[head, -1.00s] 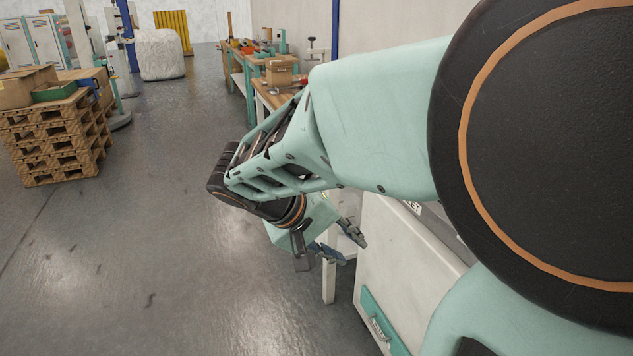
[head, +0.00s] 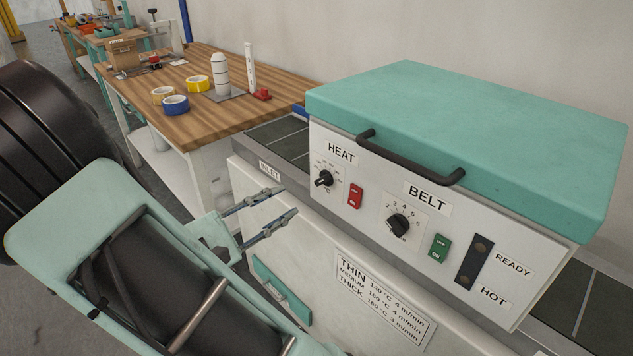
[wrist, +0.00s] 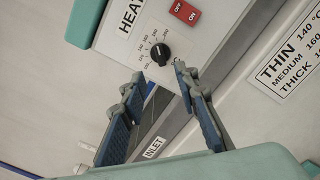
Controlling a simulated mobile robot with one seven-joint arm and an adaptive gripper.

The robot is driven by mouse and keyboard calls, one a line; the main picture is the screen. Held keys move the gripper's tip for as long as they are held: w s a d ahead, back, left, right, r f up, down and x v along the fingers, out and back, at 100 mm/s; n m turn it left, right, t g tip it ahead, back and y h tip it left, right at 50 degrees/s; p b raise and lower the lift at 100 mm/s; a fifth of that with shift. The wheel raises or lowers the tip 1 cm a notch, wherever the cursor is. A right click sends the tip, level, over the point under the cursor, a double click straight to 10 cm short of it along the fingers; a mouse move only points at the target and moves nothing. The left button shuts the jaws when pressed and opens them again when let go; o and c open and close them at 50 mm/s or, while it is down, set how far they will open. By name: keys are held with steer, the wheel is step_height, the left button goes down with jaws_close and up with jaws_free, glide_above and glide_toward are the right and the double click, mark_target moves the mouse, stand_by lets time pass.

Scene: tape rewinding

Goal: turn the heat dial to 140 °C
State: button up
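The heat dial (head: 323,178) is a black knob on the white front panel, under the HEAT label (head: 341,152). In the wrist view the dial (wrist: 160,54) lies just beyond the fingertips, with a numbered scale around it. I cannot read its setting surely. My gripper (head: 286,202) is open and empty, below and left of the dial, with a gap between fingertips and knob. In the wrist view the two fingers of my gripper (wrist: 160,75) stand apart, and the dial shows just past the gap between them.
A red switch (head: 355,196) sits close right of the dial. The belt dial (head: 398,225) and a green switch (head: 438,247) are further right. A black handle (head: 410,160) juts from the teal hood (head: 470,145) above. A wooden bench (head: 190,115) with tape rolls stands left.

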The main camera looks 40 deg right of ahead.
mark_target(319, 183)
steer(key=d, duration=0.3)
steer(key=d+b, duration=0.1)
steer(key=d, duration=0.5)
steer(key=shift+w+d+b, duration=0.25)
steer(key=shift+w+b, duration=0.05)
steer(key=shift+w, duration=0.05)
jaws_close()
